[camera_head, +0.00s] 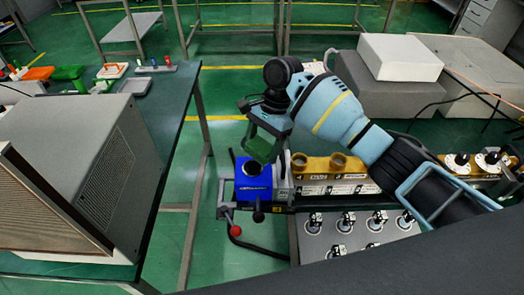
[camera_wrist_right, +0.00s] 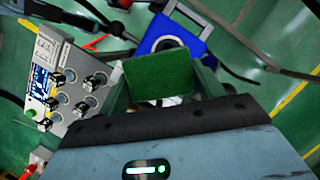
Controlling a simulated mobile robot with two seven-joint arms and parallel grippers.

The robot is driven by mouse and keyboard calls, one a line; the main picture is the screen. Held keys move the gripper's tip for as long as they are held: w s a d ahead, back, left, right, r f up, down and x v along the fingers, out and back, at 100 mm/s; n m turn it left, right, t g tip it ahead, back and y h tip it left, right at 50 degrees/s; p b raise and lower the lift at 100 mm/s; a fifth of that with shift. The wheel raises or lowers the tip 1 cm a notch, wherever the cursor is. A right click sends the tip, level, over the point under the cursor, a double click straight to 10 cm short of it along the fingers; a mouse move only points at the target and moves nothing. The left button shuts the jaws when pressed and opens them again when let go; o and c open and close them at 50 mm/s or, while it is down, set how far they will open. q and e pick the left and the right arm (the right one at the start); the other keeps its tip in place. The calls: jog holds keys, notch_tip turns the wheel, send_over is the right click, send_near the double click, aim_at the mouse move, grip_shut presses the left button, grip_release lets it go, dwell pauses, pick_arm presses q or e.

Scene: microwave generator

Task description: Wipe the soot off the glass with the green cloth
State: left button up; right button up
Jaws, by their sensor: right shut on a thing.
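My right gripper (camera_head: 266,128) is shut on the green cloth (camera_head: 261,146), a flat square pad held between the fingers. The cloth fills the space between the fingertips in the right wrist view (camera_wrist_right: 158,78). It is held just above and slightly right of a blue block (camera_head: 254,187) with a round dark opening (camera_head: 252,168) on top. The block and its dark round opening (camera_wrist_right: 168,44) show beyond the cloth in the wrist view. I cannot make out glass or soot clearly; the cloth partly hides that area. My left gripper is not in view.
A brass-coloured unit with round ports (camera_head: 338,163) stands right of the blue block. A panel of knobs (camera_head: 346,222) lies in front. A large grey cabinet (camera_head: 75,170) and a table with small tools are at left. A red-tipped lever (camera_head: 236,230) sticks out below the block.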

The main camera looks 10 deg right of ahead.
aim_at(259, 147)
jog(key=shift+a+r, duration=0.15)
jog(key=shift+r, duration=1.3)
jog(key=shift+s, duration=0.1)
jog(key=shift+r, duration=1.5)
